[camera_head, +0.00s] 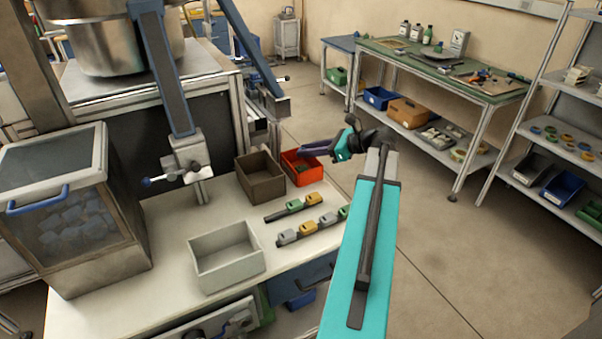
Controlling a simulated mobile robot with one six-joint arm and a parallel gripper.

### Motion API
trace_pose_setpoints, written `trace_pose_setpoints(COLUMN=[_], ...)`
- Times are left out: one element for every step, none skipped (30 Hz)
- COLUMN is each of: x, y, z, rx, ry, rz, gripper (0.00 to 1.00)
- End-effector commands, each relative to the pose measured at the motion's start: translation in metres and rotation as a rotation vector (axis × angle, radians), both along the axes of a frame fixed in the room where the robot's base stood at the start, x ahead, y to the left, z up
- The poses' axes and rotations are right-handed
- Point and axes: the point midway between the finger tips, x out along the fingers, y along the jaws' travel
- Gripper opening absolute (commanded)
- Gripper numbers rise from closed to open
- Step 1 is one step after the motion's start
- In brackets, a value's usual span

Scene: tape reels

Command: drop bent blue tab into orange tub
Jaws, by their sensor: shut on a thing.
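The orange tub (307,178) stands at the back right of the white bench, beside a brown bin. Something small and greenish shows inside it, too small to make out. My gripper (311,150) reaches in from the right at the end of the teal arm, with its tip over the back of the tub. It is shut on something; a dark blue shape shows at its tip. I take this to be the bent blue tab, but its outline merges with the fingers. The height above the tub is hard to judge.
The brown bin (261,181) adjoins the tub on the left. A grey bin (226,262) stands nearer the front. Two dark strips (312,226) with green, yellow and grey blocks lie between. A clamp post (188,165) and a clear-fronted box (80,220) stand at left.

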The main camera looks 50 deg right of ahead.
Motion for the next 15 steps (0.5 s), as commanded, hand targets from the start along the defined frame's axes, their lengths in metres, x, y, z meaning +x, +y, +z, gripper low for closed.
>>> trace_pose_setpoints(x=[-0.0001,-0.0001,-0.0001,-0.0001,-0.0002,-0.0002,-0.0003,-0.0003,-0.0003,-0.0003,-0.0004,-0.0004,-0.0004,-0.0004,-0.0005], y=[-0.0001,-0.0002,-0.0002,-0.0002,-0.0002,-0.0003,-0.0004,-0.0004,-0.0004,-0.0004,-0.0004,-0.0005,-0.0005,-0.0005,-0.0006], z=[-0.0036,-0.0043,-0.0048,-0.0051,-0.0052,-0.0053,-0.0054,-0.0053,-0.0051,-0.0050,-0.0050,-0.0050,-0.0050,-0.0050,-0.0049], rx=[0.000,0.000,0.000,0.000,0.000,0.000,0.000,0.000,0.000,0.000,0.000,0.000,0.000,0.000,0.000], ry=[0.000,0.000,0.000,0.000,0.000,0.000,0.000,0.000,0.000,0.000,0.000,0.000,0.000,0.000,0.000], rz=[0.000,0.000,0.000,0.000,0.000,0.000,0.000,-0.001,-0.001,-0.001,-0.001,-0.001,-0.001,-0.001,-0.001], gripper=[0.02,0.02,0.02,0.02,0.02,0.02,0.02,0.02,0.02,0.02,0.02,0.02,0.02,0.02,0.26])
